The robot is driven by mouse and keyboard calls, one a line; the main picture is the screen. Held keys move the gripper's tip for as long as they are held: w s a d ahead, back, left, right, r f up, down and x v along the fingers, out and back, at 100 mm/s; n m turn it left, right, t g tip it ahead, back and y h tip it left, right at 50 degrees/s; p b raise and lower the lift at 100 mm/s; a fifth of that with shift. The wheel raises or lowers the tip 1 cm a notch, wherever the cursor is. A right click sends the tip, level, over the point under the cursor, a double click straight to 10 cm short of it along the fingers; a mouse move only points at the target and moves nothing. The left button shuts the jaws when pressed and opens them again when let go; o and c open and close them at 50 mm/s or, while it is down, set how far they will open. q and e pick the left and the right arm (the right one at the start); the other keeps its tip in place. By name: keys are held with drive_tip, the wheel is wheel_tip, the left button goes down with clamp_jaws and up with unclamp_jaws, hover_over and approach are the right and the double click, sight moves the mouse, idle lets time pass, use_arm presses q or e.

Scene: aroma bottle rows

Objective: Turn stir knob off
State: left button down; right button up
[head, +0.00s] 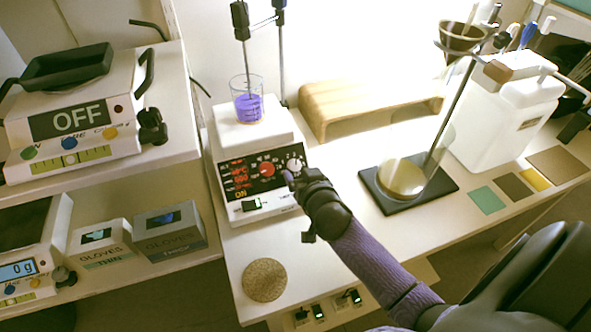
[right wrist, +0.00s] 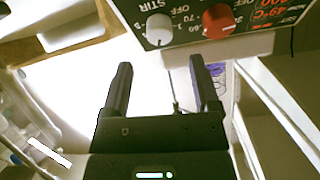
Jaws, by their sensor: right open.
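The hotplate stirrer (head: 253,140) stands on the table with a beaker of purple liquid (head: 247,104) on its top. Its front panel has a white stir knob (head: 294,165) at the right and a red knob (head: 267,169) beside it. My right gripper (head: 290,179) is just in front of the panel, close to the stir knob. In the right wrist view its open fingers (right wrist: 160,66) are empty, and the white stir knob (right wrist: 159,28) lies beyond the tips, apart from them. The upside-down STIR label is next to that knob. My left gripper is out of view.
A black-based stand (head: 410,188) and a white container (head: 508,110) are at the right. A round cork mat (head: 265,280) lies in front of the stirrer. Shelves with another device (head: 75,115) stand at the left.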

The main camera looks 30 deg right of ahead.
sight(295, 166)
drive_tip(key=b+x, duration=0.1)
drive_tip(key=x, duration=0.4)
drive_tip(key=shift+s+a+f+b, duration=0.1)
drive_tip(key=shift+f+b, duration=0.05)
drive_tip(key=shift+b, duration=0.25)
drive_tip(key=shift+w, duration=0.3)
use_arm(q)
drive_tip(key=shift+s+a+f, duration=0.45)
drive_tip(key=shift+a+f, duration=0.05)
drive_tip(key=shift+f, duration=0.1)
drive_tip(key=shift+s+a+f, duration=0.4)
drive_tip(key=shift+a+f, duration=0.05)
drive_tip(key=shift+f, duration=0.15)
use_arm(e)
drive_tip(key=c, duration=0.9)
clamp_jaws()
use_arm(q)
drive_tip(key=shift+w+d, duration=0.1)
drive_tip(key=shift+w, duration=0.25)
